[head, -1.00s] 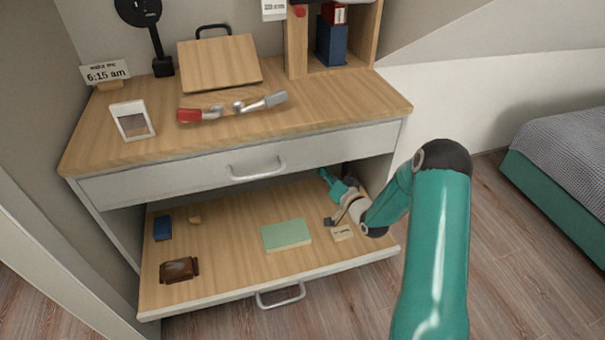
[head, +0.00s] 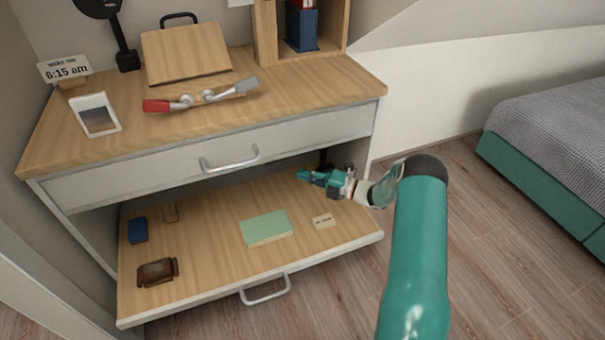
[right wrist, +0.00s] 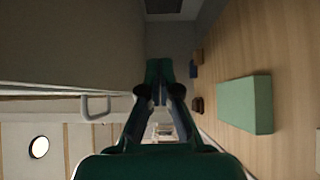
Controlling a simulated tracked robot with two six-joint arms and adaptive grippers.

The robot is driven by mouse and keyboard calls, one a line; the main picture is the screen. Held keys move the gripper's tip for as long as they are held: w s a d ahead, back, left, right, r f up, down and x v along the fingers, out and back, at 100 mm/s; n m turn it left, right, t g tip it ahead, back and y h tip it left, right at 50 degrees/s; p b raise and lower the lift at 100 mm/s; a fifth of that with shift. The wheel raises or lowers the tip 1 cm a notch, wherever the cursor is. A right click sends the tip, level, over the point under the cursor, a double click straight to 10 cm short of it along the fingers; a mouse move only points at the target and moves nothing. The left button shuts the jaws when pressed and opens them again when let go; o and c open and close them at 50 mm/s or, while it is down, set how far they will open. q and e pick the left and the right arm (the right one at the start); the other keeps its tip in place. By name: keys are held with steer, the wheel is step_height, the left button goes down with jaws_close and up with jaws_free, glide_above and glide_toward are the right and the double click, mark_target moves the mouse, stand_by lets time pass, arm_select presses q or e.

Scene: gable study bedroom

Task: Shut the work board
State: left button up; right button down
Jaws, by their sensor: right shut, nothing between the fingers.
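The work board (head: 205,222) is a wooden sheet with a pale front edge, pulled out below the drawer of the desk. A metal bar handle (head: 265,292) is on its front edge. The board also shows at the right in the right wrist view (right wrist: 243,40). My right gripper (head: 303,175) is shut and empty, over the back right part of the board, just below the drawer front and pointing left. I cannot tell whether it touches the board. In the right wrist view its fingers (right wrist: 159,70) lie together. My left gripper is not in view.
On the board lie a green book (head: 266,227), a small pale label block (head: 323,221), a brown item (head: 158,272) and a blue item (head: 138,230). Above is the shut drawer (head: 230,157) with its handle. A bed (head: 560,140) stands at the right.

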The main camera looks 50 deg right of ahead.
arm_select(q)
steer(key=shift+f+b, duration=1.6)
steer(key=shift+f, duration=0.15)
arm_select(e)
steer(key=w, duration=1.1)
steer(key=shift+a, duration=0.45)
steer(key=shift+w, duration=0.1)
